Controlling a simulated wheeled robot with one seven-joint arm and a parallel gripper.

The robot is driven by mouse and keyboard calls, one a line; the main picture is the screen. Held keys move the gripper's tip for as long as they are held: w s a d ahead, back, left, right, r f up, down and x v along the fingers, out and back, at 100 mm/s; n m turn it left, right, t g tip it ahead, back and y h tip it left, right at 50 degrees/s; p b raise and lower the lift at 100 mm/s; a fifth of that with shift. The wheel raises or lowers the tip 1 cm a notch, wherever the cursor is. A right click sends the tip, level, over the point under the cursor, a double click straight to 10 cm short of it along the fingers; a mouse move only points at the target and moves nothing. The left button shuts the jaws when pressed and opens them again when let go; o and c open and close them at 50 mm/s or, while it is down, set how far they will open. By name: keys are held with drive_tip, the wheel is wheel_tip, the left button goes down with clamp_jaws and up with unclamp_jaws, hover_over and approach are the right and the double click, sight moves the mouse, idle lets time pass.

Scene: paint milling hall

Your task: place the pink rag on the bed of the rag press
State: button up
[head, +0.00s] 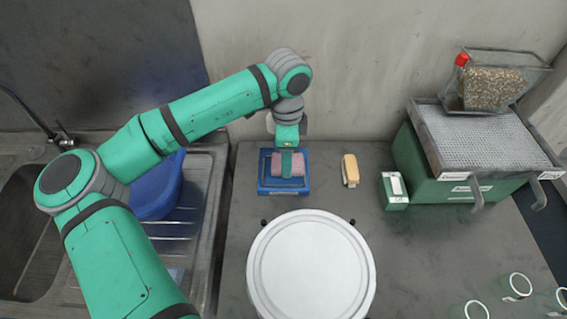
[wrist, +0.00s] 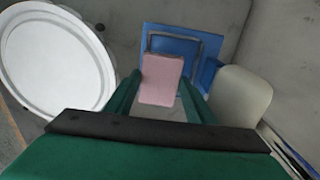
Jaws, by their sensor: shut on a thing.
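The pink rag (head: 300,166) is a small folded block between the fingers of my gripper (head: 287,163). In the wrist view the rag (wrist: 162,78) sits between the two green fingers (wrist: 158,98). Behind it is a blue flat unit with a raised frame, which looks like the rag press (head: 265,187). It also shows in the wrist view (wrist: 212,47). From the head the rag overlaps the middle of the blue bed. I cannot tell whether it touches the bed or is just above it. My gripper and the rag hide part of the bed.
A large white round lid (head: 312,268) stands close in front of the press. A wood-coloured brush (head: 350,170), a small green box (head: 394,190) and a green unit with a perforated top (head: 475,140) are to the right. A sink (head: 35,225) with a blue basin (head: 160,192) is left.

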drive_tip(key=shift+w+a+f, duration=0.25)
drive_tip(key=shift+w+f, duration=0.4)
drive_tip(key=shift+f, duration=0.25)
drive_tip(key=shift+w+a+f, duration=0.1)
drive_tip(key=shift+w+f, duration=0.1)
drive_tip(key=shift+f, duration=1.5)
drive_tip(key=shift+f, duration=0.1)
drive_tip(key=o, duration=0.8)
drive_tip(key=shift+f, duration=0.1)
drive_tip(key=shift+o, duration=0.2)
wheel_tip(320, 180, up, 12)
drive_tip(key=shift+r, duration=0.2)
